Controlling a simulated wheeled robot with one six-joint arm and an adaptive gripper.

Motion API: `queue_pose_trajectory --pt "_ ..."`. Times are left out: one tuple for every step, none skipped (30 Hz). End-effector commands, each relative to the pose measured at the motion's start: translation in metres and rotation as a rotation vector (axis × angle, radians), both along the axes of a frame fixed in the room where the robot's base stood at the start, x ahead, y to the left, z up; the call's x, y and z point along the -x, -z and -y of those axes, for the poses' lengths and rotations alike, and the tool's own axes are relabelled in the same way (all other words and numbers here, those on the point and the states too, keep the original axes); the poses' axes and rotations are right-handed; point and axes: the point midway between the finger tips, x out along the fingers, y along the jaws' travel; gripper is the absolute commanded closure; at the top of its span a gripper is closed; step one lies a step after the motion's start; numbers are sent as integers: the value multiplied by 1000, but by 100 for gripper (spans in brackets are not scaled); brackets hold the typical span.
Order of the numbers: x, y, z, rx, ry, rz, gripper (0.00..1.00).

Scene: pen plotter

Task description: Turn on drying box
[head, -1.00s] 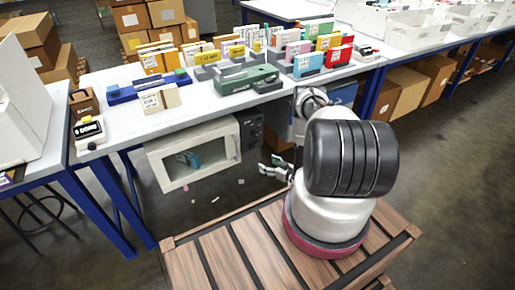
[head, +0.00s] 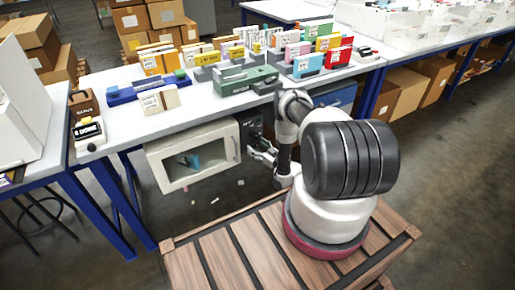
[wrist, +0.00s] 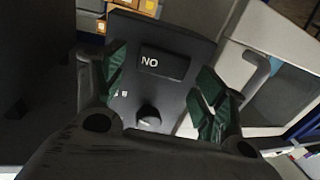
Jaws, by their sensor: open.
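The drying box (head: 195,160) is a white box with a window door, under the white table in the head view. A blue item shows behind its window. Its dark control panel (head: 252,128) is at its right end. In the wrist view the dark panel (wrist: 170,60) carries a black display (wrist: 163,64) lettered "NO" and a round knob (wrist: 149,115) below it. The door handle (wrist: 258,75) is to the right. My gripper (wrist: 157,85) is open and empty, its green-padded fingers spread on either side of the panel's display and knob. I cannot tell whether it touches.
The white table (head: 120,140) above the box holds several small boxes and colored holders. A blue container (head: 335,95) is under the table, right of the panel. Small scraps lie on the floor below the box. Floor in front of it is otherwise clear.

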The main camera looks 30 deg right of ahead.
Motion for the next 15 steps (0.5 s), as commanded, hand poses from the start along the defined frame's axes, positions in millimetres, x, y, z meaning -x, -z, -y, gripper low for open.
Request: queue_pose_trajectory --pt "0 0 0 0 0 0 29" --pt "0 0 0 0 0 0 29" --pt "0 0 0 0 0 0 30" --pt "0 0 0 0 0 0 36" --pt "0 0 0 0 0 0 41" --pt "0 0 0 0 0 0 49" --pt "0 0 0 0 0 -1 54" --pt "0 0 0 0 0 -1 60" --pt "0 0 0 0 0 -1 67" --pt "0 0 0 0 0 -1 72" --pt "0 0 0 0 0 -1 74" --pt "0 0 0 0 0 -1 74" --pt "0 0 0 0 0 -1 74" --pt "0 0 0 0 1 -1 74" --pt "0 0 -1 -1 6 -1 74"
